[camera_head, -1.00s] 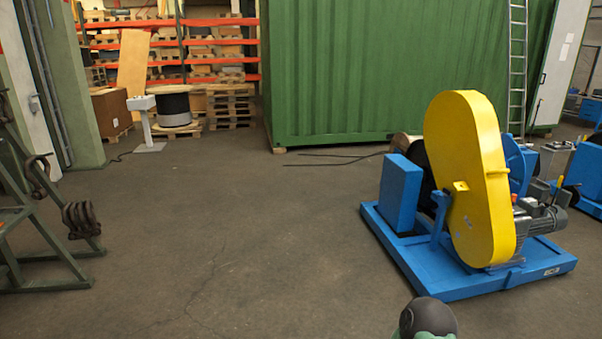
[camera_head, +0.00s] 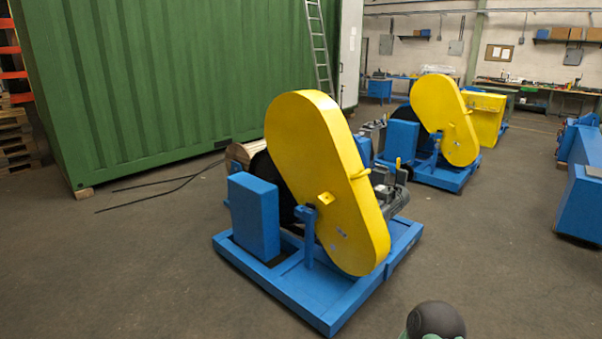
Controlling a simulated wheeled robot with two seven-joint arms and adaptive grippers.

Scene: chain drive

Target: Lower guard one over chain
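A large yellow guard (camera_head: 325,175) with rounded ends stands on the nearer machine, leaning with its upper end to the left. A second yellow guard (camera_head: 445,118) stands on a similar machine farther back right. I see no marking that tells which one is guard one. Neither gripper is in view; only a dark rounded part, which looks like my own arm, shows at the bottom edge.
A blue box (camera_head: 254,216) and blue post (camera_head: 308,236) stand on the nearer base. A green container (camera_head: 165,80) with a ladder (camera_head: 319,45) is behind. Black cables (camera_head: 160,184) lie on the floor at left. Blue equipment (camera_head: 582,185) stands at right. Foreground floor is clear.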

